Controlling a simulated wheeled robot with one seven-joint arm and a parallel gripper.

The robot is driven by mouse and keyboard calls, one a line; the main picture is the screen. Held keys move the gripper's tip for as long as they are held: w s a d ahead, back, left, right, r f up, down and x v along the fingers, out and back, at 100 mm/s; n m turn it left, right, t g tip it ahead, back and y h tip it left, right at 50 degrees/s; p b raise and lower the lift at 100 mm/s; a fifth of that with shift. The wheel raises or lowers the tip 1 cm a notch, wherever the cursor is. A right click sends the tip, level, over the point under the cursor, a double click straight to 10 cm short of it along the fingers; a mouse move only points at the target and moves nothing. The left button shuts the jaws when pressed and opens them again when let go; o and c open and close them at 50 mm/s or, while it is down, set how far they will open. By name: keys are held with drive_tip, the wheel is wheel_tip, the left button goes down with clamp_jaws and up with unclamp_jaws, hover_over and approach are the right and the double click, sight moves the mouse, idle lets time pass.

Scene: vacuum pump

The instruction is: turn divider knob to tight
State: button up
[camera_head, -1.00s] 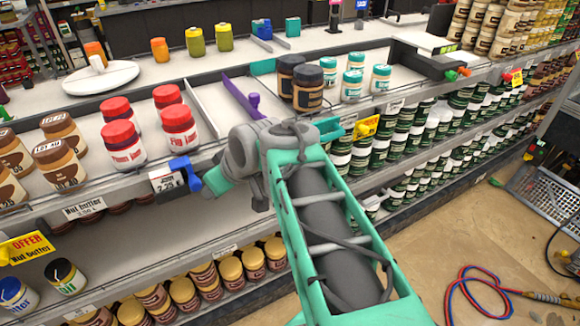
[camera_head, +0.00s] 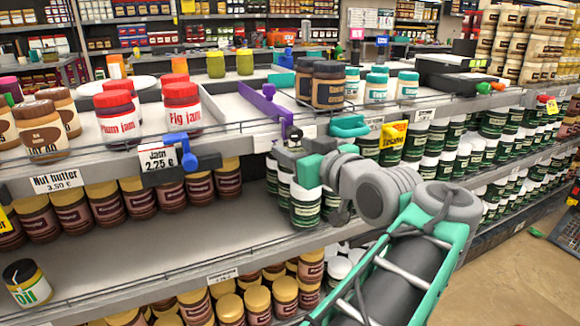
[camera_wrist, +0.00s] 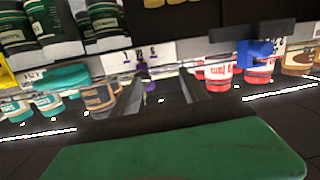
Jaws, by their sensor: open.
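The purple divider (camera_head: 262,104) stands on the upper shelf between the jam jars and the dark-lidded jars. My gripper (camera_head: 288,140) is at the front edge of that shelf, just below and in front of the divider, and looks empty. In the upside-down wrist view, its two open fingers (camera_wrist: 160,88) stand either side of the purple divider part (camera_wrist: 145,74), apart from it as far as I can tell. The knob's setting and any tight marking cannot be read.
A blue clamp (camera_head: 180,150) with a jam price tag juts from the shelf edge at left. A teal holder (camera_head: 348,126) and a yellow tag (camera_head: 392,140) stick out at right. Red-lidded jam jars (camera_head: 182,108) and dark-lidded jars (camera_head: 328,86) flank the divider.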

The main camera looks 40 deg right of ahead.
sight(297, 136)
drive_tip(key=shift+m+t+h, duration=0.3)
drive_tip(key=shift+t+h, duration=0.2)
drive_tip(key=shift+h, duration=0.4)
drive_tip(key=w+d+b, duration=0.1)
drive_tip(key=w+d, duration=0.1)
drive_tip(key=w+d+b, duration=0.1)
drive_tip(key=w+d, duration=0.1)
drive_tip(key=shift+w+d+r, duration=0.2)
drive_tip(key=shift+w+d, duration=0.1)
drive_tip(key=shift+w, duration=0.1)
drive_tip(key=shift+c, duration=0.2)
clamp_jaws()
